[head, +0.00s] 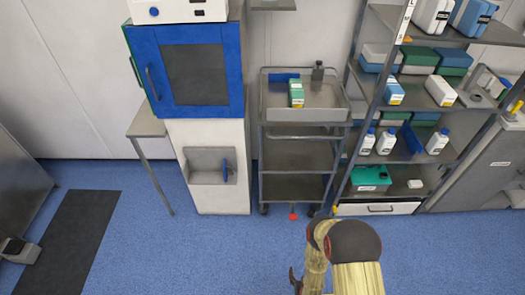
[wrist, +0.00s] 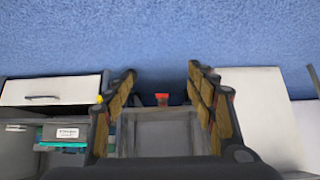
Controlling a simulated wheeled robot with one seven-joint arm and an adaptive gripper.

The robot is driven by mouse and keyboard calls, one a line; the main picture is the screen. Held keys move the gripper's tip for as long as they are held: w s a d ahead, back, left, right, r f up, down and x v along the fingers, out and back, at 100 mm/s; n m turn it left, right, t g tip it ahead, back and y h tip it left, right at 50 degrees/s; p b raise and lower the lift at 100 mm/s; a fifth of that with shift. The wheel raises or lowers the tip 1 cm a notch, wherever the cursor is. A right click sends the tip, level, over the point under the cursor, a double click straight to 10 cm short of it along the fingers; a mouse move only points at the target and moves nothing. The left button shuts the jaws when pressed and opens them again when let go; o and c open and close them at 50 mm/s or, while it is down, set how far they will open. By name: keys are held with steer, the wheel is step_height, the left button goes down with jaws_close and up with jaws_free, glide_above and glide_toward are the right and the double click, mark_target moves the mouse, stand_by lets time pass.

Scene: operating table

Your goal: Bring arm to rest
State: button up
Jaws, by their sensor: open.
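My arm (head: 355,275) rises at the bottom of the head view, yellowish with dark round joint covers. Only a small dark part of my gripper shows beside it there; the rest is hidden or out of frame. In the wrist view my gripper (wrist: 164,88) is open. Its wood-coloured, dark-edged fingers stand wide apart with nothing held between them. The wrist picture is upside down, with the floor at the top. The steel cart shows beyond the fingers, apart from them.
The steel cart (head: 301,137) carries a green-and-white box (head: 296,93) and a dark bottle (head: 318,70). A blue-doored cabinet (head: 137,45) stands left of it, a loaded shelf rack (head: 380,103) right. Blue floor (head: 150,250) is clear in front; a dark mat (head: 70,240) lies at left.

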steer(key=w+r, duration=2.2)
steer(key=w+r+g, duration=0.1)
steer(key=w+r, duration=0.1)
steer(key=r, duration=1.2)
steer(key=w+r, duration=0.2)
steer(key=r, duration=1.1)
steer(key=s+r+g, duration=0.1)
steer(key=s+r, duration=0.5)
steer(key=r, duration=0.6)
steer(key=s+r, duration=0.6)
steer(key=r, duration=0.5)
steer(key=s+r, duration=0.3)
steer(key=s, duration=0.6)
steer(key=s+r, duration=0.4)
steer(key=s, duration=0.4)
steer(key=s+r+g, duration=0.1)
steer(key=s+r, duration=0.2)
steer(key=s, duration=0.6)
steer(key=shift+s+d+r+p, duration=0.15)
steer(key=shift+s+r+p, duration=0.2)
steer(key=shift+p, duration=0.05)
